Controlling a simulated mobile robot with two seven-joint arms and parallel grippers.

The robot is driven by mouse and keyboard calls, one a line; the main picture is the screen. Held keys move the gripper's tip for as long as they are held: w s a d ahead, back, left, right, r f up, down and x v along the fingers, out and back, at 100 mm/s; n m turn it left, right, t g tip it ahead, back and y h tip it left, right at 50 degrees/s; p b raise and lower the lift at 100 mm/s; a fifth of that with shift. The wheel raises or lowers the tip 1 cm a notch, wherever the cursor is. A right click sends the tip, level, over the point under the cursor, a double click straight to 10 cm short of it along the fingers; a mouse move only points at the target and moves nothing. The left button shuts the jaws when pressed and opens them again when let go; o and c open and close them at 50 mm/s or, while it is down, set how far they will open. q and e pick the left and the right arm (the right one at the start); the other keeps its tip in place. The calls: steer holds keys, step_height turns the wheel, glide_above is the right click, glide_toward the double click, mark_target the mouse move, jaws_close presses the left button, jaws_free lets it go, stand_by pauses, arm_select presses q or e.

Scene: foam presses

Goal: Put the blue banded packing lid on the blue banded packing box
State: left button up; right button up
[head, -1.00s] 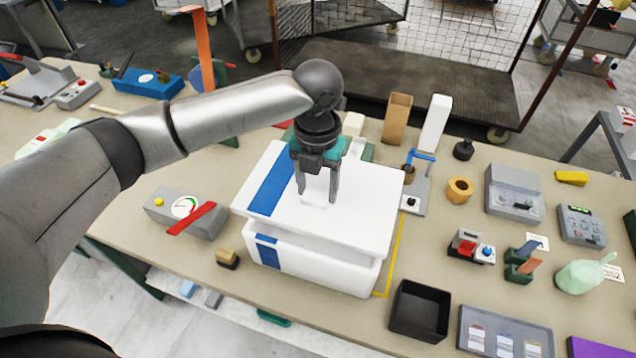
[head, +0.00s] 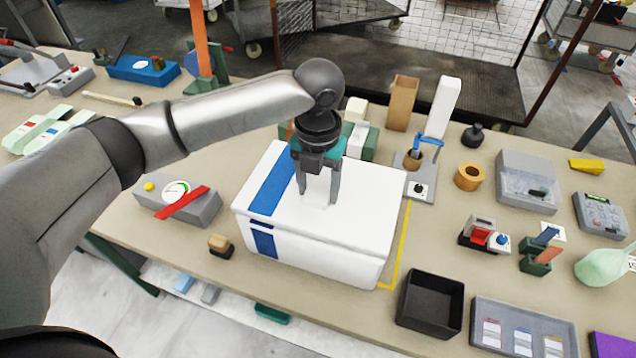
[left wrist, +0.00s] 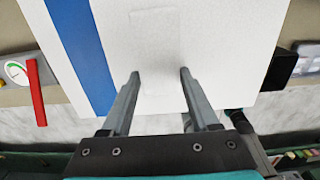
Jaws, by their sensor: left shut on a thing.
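The white packing lid (head: 365,205) with a blue band lies over the white packing box (head: 325,265), which has a blue band on its front. Only a thin seam shows between them along the front, slightly wider near the left corner. The lid's band lies roughly in line with the box's band. My left gripper (head: 319,200) points down and is shut on the lid's low raised grip near its middle. In the left wrist view the lid (left wrist: 230,60) fills most of the picture, between and beyond the fingers (left wrist: 158,75). The box's inside is hidden.
A gauge unit with a red bar (head: 180,203) stands left of the box. A black tray (head: 430,303) stands at the front right. A yellow line (head: 402,250) marks the table beside the box. A stand with a blue clamp (head: 418,180) is behind right.

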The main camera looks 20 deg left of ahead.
arm_select(q)
steer(key=shift+f, duration=0.55)
steer(key=o, duration=1.4)
